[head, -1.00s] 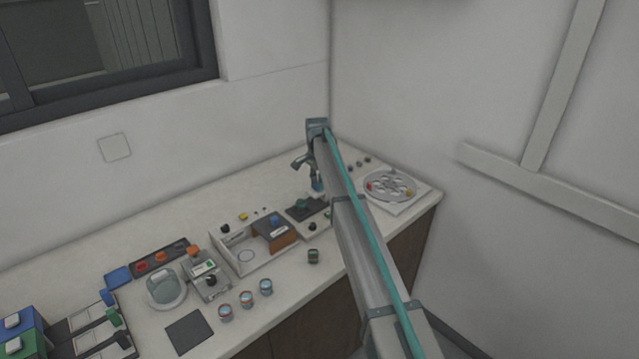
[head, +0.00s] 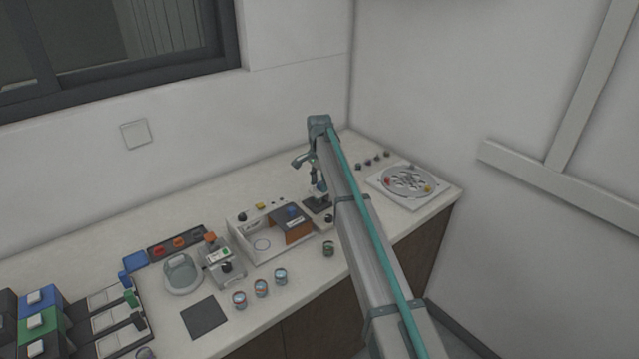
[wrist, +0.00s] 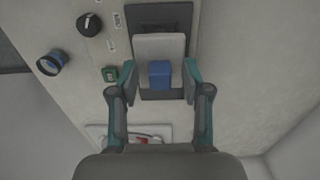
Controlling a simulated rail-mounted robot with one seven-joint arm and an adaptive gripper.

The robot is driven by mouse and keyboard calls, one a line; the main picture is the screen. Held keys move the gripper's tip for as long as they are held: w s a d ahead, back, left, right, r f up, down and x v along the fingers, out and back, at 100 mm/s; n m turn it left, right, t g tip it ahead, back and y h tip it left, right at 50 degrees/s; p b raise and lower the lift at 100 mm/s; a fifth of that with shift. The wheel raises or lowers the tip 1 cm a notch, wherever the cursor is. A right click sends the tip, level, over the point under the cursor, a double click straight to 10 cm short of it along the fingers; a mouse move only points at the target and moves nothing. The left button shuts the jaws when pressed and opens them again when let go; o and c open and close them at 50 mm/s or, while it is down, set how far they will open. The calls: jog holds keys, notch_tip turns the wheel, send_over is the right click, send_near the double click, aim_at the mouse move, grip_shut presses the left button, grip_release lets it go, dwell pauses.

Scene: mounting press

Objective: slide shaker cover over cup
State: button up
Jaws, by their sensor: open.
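My gripper (head: 319,190) hangs low over a dark plate near the back right of the counter. In the wrist view my gripper (wrist: 160,85) is open, with one finger on each side of a blue grip (wrist: 160,74). The grip is on a light grey block, seemingly the shaker cover (wrist: 160,47), which lies on a dark plate (wrist: 165,19). I cannot tell whether the fingers touch it. I cannot see any cup under the cover.
A panel with a black knob (wrist: 89,24) and a green button (wrist: 110,74) is beside the left finger. A white unit with a brown, blue-knobbed block (head: 293,226) stands left of my gripper. A round disc tray (head: 408,182) is to the right. Cups (head: 261,288) line the front.

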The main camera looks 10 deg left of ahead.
notch_tip(320, 180, up, 12)
dwell(0.6)
